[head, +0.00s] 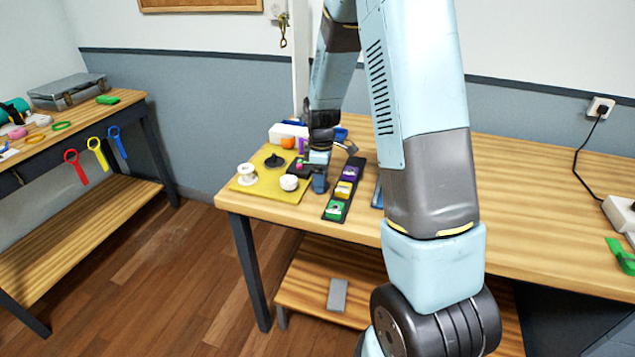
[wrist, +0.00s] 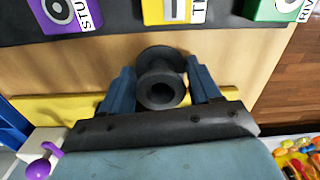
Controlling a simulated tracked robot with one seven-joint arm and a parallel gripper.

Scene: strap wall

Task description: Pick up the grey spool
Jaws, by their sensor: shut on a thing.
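The grey spool (wrist: 162,82) is dark, with round flanges and a hole facing the wrist camera. It sits between the two blue fingers of my gripper (wrist: 161,76) in the wrist view, and they are shut on it. In the head view my gripper (head: 319,182) is low over the left part of the wooden table (head: 270,220), between a yellow mat and a dark tray. I cannot make out the grey spool in the head view. Whether it touches the table is unclear.
The yellow mat (head: 262,190) holds a white spool (head: 246,174), a white round piece (head: 289,183) and a dark piece (head: 274,160). The dark tray (head: 334,215) holds purple, yellow and green labelled boxes. The table to the right of my arm is largely clear.

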